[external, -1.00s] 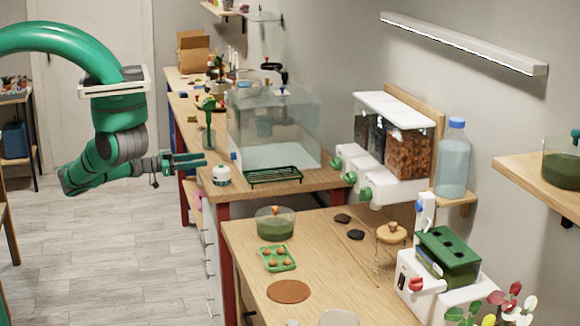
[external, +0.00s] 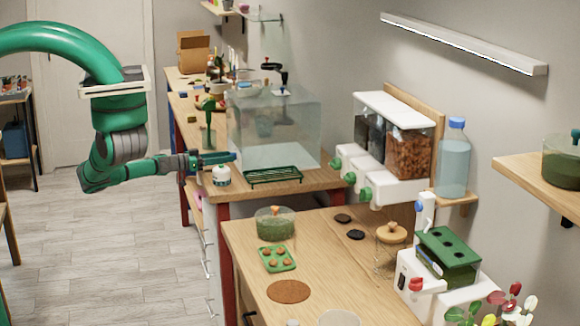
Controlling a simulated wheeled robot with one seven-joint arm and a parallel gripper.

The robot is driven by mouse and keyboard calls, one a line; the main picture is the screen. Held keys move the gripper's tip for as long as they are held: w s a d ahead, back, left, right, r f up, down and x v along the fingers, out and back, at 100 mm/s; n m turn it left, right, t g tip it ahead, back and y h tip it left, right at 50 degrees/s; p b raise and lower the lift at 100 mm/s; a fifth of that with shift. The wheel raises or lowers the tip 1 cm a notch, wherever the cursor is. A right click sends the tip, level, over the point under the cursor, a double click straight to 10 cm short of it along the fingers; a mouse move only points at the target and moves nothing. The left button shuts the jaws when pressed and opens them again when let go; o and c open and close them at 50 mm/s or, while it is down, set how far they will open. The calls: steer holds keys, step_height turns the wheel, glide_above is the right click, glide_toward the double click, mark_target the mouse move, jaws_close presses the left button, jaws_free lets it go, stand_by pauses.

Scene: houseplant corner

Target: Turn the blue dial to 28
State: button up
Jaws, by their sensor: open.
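A small blue part, likely the blue dial (external: 235,156), sits at the lower left corner of the clear glass tank (external: 290,125). Its scale and number are too small to read. My gripper (external: 230,157) points right, with its fingertips at this blue part, just above a small white pot (external: 221,176). The gripper is open. The fingers partly cover the blue part, and I cannot tell whether they touch it. Another blue knob (external: 419,207) is on the white post at the right, far from my gripper.
A green wire rack (external: 273,176) lies in front of the tank. A green upright tool (external: 208,122) stands behind my gripper. White dispensers with green knobs (external: 365,194) are to the right. The floor (external: 130,240) below my arm is clear.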

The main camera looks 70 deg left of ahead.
steer(key=shift+w, duration=0.2)
jaws_close()
steer(key=shift+m, duration=1.6)
jaws_free()
steer(key=s, duration=1)
steer(key=shift+s+d, duration=0.2)
steer(key=shift+s, duration=0.2)
steer(key=shift+o, duration=0.2)
